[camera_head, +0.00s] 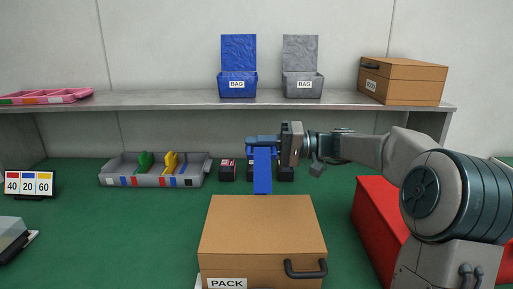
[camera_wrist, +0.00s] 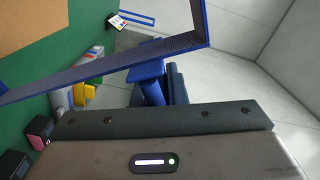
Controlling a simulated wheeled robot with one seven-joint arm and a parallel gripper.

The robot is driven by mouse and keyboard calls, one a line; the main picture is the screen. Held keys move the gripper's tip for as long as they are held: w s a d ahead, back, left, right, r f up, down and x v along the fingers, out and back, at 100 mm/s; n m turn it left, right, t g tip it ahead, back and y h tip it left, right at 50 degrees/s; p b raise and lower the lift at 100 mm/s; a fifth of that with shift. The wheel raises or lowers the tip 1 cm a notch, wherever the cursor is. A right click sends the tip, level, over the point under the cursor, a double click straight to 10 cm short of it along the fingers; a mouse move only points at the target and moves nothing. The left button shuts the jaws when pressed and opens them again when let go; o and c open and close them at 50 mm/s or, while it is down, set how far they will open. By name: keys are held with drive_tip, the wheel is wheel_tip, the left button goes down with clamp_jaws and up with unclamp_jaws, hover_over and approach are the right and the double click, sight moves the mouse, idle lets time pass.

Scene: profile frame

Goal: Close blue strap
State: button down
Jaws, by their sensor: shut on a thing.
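The blue strap (camera_head: 262,172) stands up at the back of the brown box marked PACK (camera_head: 262,228), rising from its rear edge to my gripper (camera_head: 276,142). My gripper reaches in from the right and is shut on the top part of the strap, above and behind the box. In the wrist view, the blue strap (camera_wrist: 105,72) crosses as a long dark-faced band with blue edges, bending at the upper right. A blue piece (camera_wrist: 150,80) shows at the jaws. The box's lid is down, with a black handle (camera_head: 305,270) at the front. The strap's lower end is hidden behind the box.
A grey shelf (camera_head: 170,101) spans the back, with a blue bag bin (camera_head: 238,85), a grey bag bin (camera_head: 302,85) and a brown case (camera_head: 403,82). A grey tray (camera_head: 150,180) and small dark boxes (camera_head: 227,171) stand behind. A red block (camera_head: 378,225) is at right.

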drive_tip(key=c, duration=1.5)
unclamp_jaws()
drive_tip(key=s+d, duration=0.1)
drive_tip(key=d, duration=1.2)
drive_tip(key=shift+d+p, duration=0.4)
drive_tip(key=shift+p, duration=0.05)
drive_tip(key=shift+s, duration=0.1)
